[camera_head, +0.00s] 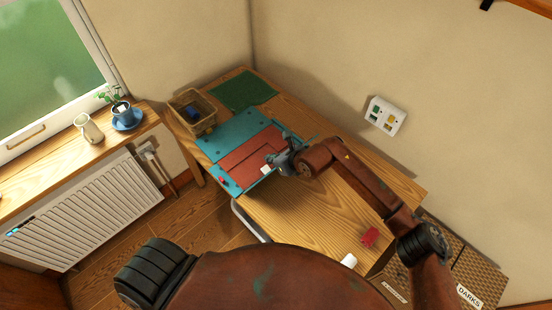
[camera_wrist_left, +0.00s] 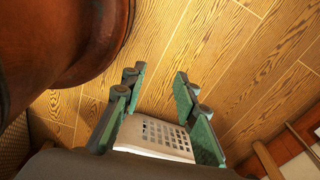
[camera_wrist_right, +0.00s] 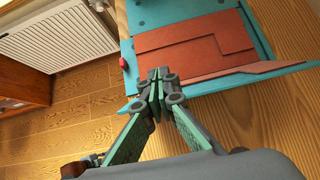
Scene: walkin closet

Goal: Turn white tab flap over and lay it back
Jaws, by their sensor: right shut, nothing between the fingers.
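A teal board (camera_head: 232,131) lies on the wooden table, with a red panel (camera_head: 246,154) set in it. A small white tab (camera_head: 266,169) shows at the panel's near edge, close to my right gripper (camera_head: 277,160). In the right wrist view the red panel (camera_wrist_right: 185,52) lies in the teal frame (camera_wrist_right: 195,18), and a reddish strip (camera_wrist_right: 270,68) crosses its near border. My right gripper (camera_wrist_right: 157,82) is shut and empty in front of the panel; the white tab cannot be made out there. My left gripper (camera_wrist_left: 158,80) is open over the floor.
A wicker basket (camera_head: 193,112) and a green mat (camera_head: 244,91) are at the table's far end. A red block (camera_head: 370,237) lies near the close end. A white perforated object (camera_wrist_left: 155,137) shows by my left fingers; I cannot tell its distance. The table's middle is bare.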

